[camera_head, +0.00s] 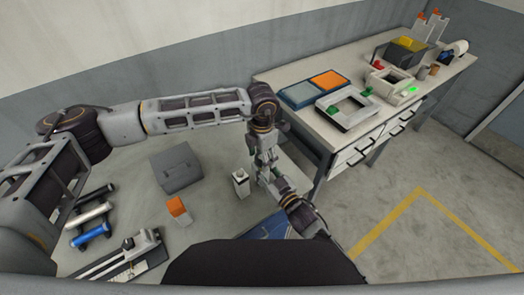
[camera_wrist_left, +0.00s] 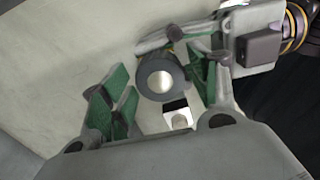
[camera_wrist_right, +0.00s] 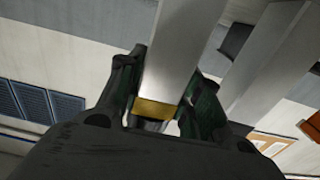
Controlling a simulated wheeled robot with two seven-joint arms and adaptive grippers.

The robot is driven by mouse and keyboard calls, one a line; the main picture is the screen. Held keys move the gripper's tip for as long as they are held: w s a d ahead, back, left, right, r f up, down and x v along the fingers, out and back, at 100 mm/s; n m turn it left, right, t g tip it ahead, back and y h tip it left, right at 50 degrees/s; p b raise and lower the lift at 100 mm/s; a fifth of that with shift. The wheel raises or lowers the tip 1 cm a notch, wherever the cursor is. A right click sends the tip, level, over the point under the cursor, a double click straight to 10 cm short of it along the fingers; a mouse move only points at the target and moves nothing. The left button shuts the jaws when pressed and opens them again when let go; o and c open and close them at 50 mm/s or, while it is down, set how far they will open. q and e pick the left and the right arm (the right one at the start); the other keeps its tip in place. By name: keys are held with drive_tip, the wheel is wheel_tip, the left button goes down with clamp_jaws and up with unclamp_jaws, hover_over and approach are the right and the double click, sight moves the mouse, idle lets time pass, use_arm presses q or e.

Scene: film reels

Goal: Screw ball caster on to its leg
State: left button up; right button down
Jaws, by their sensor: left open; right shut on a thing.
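A grey square metal leg (camera_wrist_right: 178,48) with a brass-coloured end (camera_wrist_right: 154,108) is between the fingers of my right gripper (camera_wrist_right: 165,95), which is shut on it near that end. In the left wrist view a round dark ring with a bright centre, which looks like the ball caster (camera_wrist_left: 160,77), sits at that end. My left gripper (camera_wrist_left: 157,92) is open, its green pads on either side of the caster, the right pad closer. In the head view my left gripper (camera_head: 264,152) hangs just above my right gripper (camera_head: 268,178). How far the caster is screwed on is hidden.
A second pale upright (camera_head: 240,185) stands close by. A grey box (camera_head: 176,168), an orange-topped block (camera_head: 179,210) and blue and grey cylinders (camera_head: 91,234) lie to the left. A workbench (camera_head: 300,122) with trays stands at the right.

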use_arm(q)
drive_tip(key=shift+f, duration=0.2)
drive_tip(key=c, duration=1)
drive_tip(key=shift+m, duration=1)
drive_tip(key=shift+c, duration=0.2)
drive_tip(key=o, duration=1.2)
drive_tip(key=shift+r, duration=0.1)
wheel_tip(320, 180, up, 12)
